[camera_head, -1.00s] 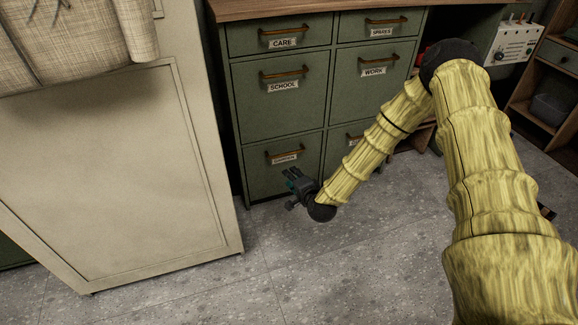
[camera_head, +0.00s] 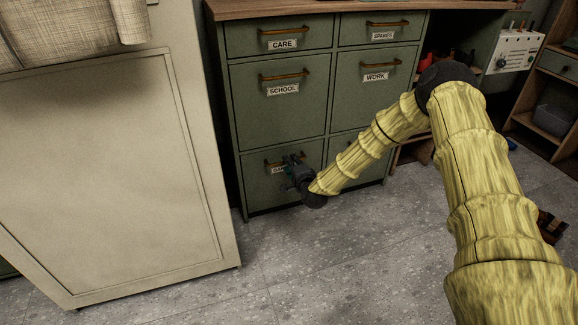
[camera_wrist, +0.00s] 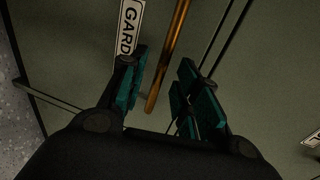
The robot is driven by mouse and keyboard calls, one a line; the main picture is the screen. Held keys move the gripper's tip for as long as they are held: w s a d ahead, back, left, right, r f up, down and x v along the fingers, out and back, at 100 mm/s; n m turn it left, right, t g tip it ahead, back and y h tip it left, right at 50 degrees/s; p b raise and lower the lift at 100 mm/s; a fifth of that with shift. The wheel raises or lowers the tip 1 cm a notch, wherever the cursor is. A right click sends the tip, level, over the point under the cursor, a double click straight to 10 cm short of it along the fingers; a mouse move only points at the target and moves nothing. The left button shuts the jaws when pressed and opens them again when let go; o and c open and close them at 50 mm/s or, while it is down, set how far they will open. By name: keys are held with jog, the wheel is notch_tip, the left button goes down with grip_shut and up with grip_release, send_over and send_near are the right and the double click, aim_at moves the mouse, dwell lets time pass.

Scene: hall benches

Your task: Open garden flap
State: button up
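The garden flap (camera_head: 262,196) is the lower left green front of the cabinet and is closed. Its brown bar handle (camera_head: 272,162) is partly hidden behind my gripper (camera_head: 292,172), and its label is largely covered. In the wrist view the label (camera_wrist: 129,30) reads "GARD", with the rest hidden. There the handle (camera_wrist: 168,52) runs between the two teal-padded fingers of my gripper (camera_wrist: 163,72). The fingers are open, with a gap on each side of the handle. Whether the fingertips reach past the bar in depth is unclear.
Above are the school front (camera_head: 280,108), work front (camera_head: 372,95), care drawer (camera_head: 280,32) and spares drawer (camera_head: 380,28), all closed. A large pale panel (camera_head: 110,180) stands close at the left. The grey floor (camera_head: 330,265) before the cabinet is clear.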

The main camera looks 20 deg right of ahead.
jog(key=shift+b+x, duration=0.35)
jog(key=shift+x, duration=0.95)
grip_shut()
